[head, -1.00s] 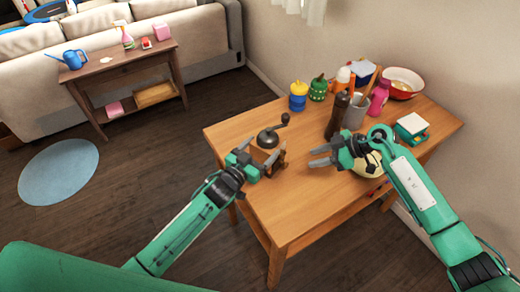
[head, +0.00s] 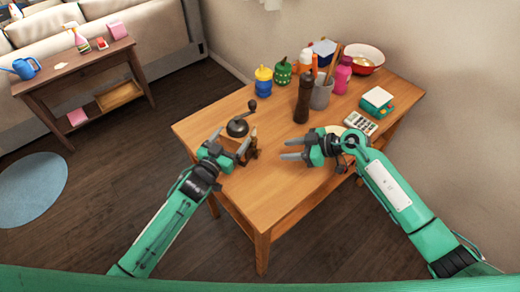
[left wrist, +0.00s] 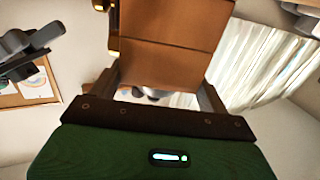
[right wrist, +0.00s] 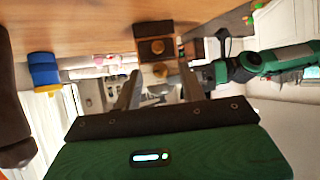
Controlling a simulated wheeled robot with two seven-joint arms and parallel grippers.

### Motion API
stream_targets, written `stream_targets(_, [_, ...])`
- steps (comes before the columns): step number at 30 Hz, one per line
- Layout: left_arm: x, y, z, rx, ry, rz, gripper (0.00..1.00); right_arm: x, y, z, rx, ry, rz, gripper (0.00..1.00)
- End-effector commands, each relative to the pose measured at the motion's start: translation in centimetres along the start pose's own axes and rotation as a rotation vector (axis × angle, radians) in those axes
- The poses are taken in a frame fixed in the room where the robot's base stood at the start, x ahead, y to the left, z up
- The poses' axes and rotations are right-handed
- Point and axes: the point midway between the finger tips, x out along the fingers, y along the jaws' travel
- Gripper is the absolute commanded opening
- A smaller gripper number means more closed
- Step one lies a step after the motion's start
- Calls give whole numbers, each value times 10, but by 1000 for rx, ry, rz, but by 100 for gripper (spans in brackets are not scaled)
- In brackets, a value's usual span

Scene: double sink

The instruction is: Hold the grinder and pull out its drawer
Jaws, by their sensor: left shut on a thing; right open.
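The grinder is a wooden box with a dark dome and crank (head: 238,127) on top, near the table's left edge. My left gripper (head: 232,152) is shut on its wooden body, which fills the gap between the fingers in the left wrist view (left wrist: 170,45). The right wrist view, upside down, shows the grinder's front with its drawer and small round knob (right wrist: 157,47). My right gripper (head: 291,150) is open and empty to the right of the grinder, its fingers pointing at the drawer side with a gap between. The drawer looks closed.
A dark pepper mill (head: 303,98), a utensil cup (head: 321,95) and a pink bottle (head: 342,75) stand behind my right gripper. Blue-yellow (head: 263,82) and green (head: 283,71) jars are at the back. A calculator (head: 360,122) lies right. The front tabletop is clear.

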Motion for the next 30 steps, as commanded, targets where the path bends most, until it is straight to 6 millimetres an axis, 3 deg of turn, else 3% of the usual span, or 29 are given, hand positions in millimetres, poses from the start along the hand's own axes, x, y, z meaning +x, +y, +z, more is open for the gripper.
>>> stream_targets(9, [0,0,0,0,0,0,53,-16,-18,12,82,110,143,41])
stream_targets(14, [0,0,0,0,0,0,53,-12,-17,11,91,123,161,41])
stream_targets(30, [0,0,0,0,1,0,53,82,-2,0,91,124,160,41])
